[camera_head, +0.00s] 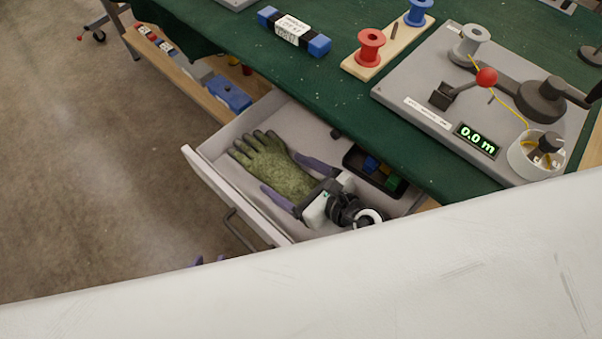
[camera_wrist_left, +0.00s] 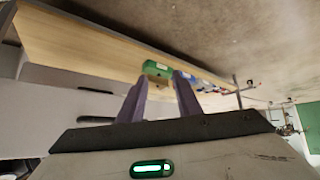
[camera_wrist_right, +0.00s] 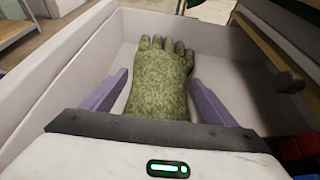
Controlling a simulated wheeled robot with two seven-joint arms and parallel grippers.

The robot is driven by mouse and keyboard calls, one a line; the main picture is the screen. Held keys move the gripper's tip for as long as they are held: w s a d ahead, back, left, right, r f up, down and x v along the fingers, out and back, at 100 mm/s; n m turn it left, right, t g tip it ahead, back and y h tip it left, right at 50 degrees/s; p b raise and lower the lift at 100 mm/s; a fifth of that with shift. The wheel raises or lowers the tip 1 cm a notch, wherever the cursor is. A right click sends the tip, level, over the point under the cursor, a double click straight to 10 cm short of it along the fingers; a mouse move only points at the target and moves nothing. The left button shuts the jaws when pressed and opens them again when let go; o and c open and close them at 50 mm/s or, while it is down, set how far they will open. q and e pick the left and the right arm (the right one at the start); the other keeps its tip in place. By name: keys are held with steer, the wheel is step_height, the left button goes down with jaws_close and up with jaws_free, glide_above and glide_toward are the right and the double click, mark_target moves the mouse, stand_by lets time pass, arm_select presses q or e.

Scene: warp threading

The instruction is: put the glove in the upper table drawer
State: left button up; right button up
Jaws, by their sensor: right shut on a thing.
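The green speckled glove (camera_head: 262,165) lies inside the open drawer (camera_head: 225,185), fingers toward the drawer's far-left corner. My right gripper (camera_head: 279,171) is down in the drawer, its purple fingers on either side of the glove, shut on it. In the right wrist view the glove (camera_wrist_right: 160,82) lies between the two fingers, its cuff end hidden by the gripper body. My left gripper (camera_head: 209,260) shows only as purple tips above the white surface in the head view. In the left wrist view its fingers (camera_wrist_left: 160,78) are apart with nothing held between them.
A black tray (camera_head: 350,160) with coloured blocks sits at the drawer's right. The green-topped table (camera_head: 330,85) above carries spools and a winding device (camera_head: 500,90). A wooden shelf (camera_head: 190,85) holds a blue box (camera_head: 228,95). A large white surface hides the lower head view.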

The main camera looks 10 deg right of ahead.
mark_target(300, 170)
steer(key=shift+f, duration=0.45)
steer(key=w+d, duration=0.1)
steer(key=w+d+b, duration=0.1)
steer(key=d, duration=0.1)
steer(key=shift+w+d, duration=0.15)
steer(key=shift+f+b, duration=0.55)
steer(key=shift+f, duration=0.1)
steer(key=shift+r, duration=0.1)
steer(key=o, duration=1.1)
steer(key=shift+c, duration=0.2)
